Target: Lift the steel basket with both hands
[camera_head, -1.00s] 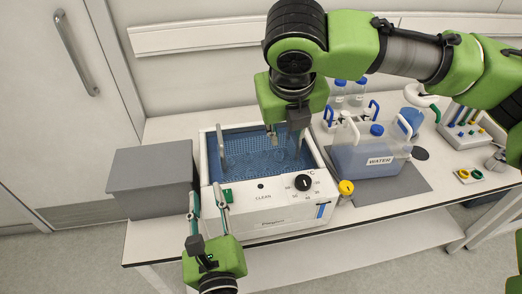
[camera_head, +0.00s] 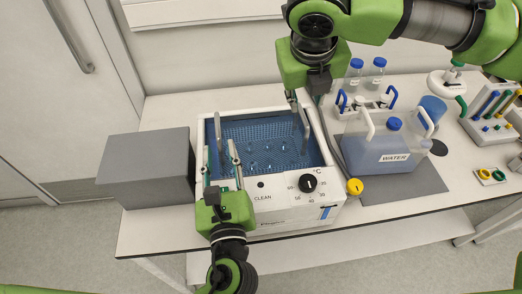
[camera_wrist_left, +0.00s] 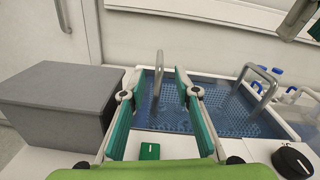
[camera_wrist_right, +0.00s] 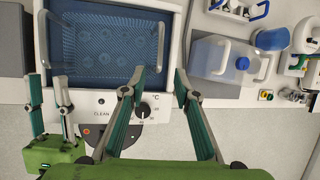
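The steel basket (camera_head: 262,145) sits in the blue-looking bath of the white cleaner (camera_head: 290,208). Its left handle (camera_head: 218,131) and right handle (camera_head: 305,133) stand upright above the rim. My left gripper (camera_head: 219,160) is open and empty over the cleaner's front left; in the left wrist view its fingers (camera_wrist_left: 155,82) appear on either side of the left handle (camera_wrist_left: 158,72), which lies beyond them. My right gripper (camera_head: 305,98) is above the bath near the right handle. In the right wrist view its fingers (camera_wrist_right: 160,80) are open and empty, with the right handle (camera_wrist_right: 160,42) beyond them.
A grey box (camera_head: 148,171) stands close left of the cleaner. The counter's front strip is clear.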

